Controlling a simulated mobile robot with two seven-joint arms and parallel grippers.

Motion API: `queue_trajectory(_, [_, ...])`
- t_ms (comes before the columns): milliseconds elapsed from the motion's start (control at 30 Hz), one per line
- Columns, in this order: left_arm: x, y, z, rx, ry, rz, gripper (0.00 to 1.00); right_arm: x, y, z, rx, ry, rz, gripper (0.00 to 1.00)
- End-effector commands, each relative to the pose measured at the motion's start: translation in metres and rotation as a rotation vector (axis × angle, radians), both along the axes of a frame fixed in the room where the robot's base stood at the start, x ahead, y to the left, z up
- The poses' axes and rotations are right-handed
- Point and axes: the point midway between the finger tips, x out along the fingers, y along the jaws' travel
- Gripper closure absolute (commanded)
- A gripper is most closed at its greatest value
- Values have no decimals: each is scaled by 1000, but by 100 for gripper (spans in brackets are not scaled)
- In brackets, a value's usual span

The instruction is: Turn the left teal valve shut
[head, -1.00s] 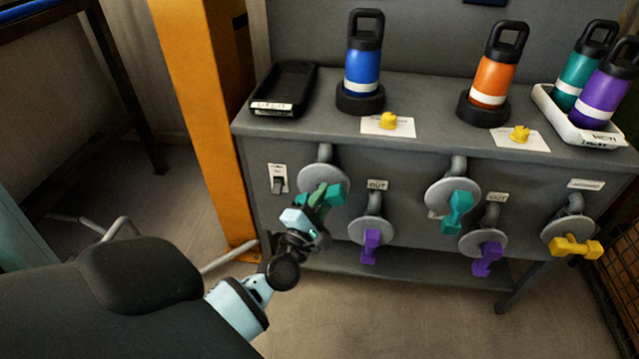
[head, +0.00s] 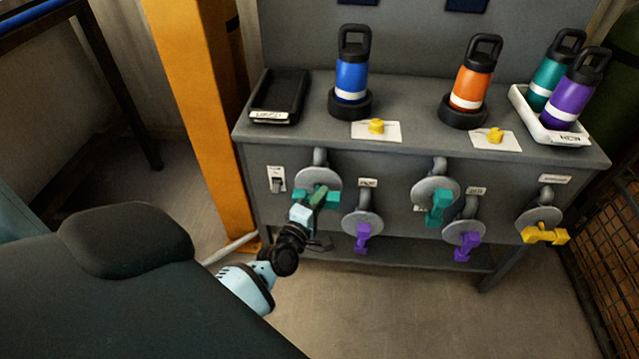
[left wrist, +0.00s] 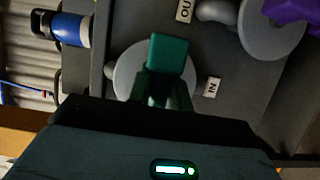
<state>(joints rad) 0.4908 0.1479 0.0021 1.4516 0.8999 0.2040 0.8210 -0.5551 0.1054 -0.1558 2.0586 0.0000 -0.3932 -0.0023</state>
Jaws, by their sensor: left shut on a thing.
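The left teal valve (head: 332,199) sits on a grey round plate at the upper left of the bench front. Its teal handle lies roughly level across the plate in the head view, partly hidden by my gripper. My left gripper (head: 316,198) is shut on this handle. In the left wrist view, the teal handle (left wrist: 168,54) stands out between the dark fingers (left wrist: 164,90), with the grey plate behind and an "IN" label beside it. My right gripper is not in view.
A second teal valve (head: 438,207) hangs down to the right. Purple valves (head: 362,236) (head: 467,246) and a yellow valve (head: 544,235) are on the same front. A small switch (head: 276,179) is left of the left valve. An orange post (head: 205,110) stands at the left. Bottles stand on top.

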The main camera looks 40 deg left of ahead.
Motion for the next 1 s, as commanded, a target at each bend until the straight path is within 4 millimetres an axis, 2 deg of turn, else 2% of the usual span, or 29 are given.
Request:
queue_trajectory(300, [-1,0,-2,6,5,-2,100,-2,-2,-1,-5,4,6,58])
queue_trajectory(333, [-1,0,-2,6,5,-3,79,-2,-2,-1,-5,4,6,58])
queue_trajectory(500, [0,0,-1,5,4,-2,58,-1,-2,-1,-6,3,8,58])
queue_trajectory(833, [-3,-1,-1,4,3,-1,58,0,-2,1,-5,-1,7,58])
queue_trajectory(1000, [-23,-4,-1,3,4,-2,58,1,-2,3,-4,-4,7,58])
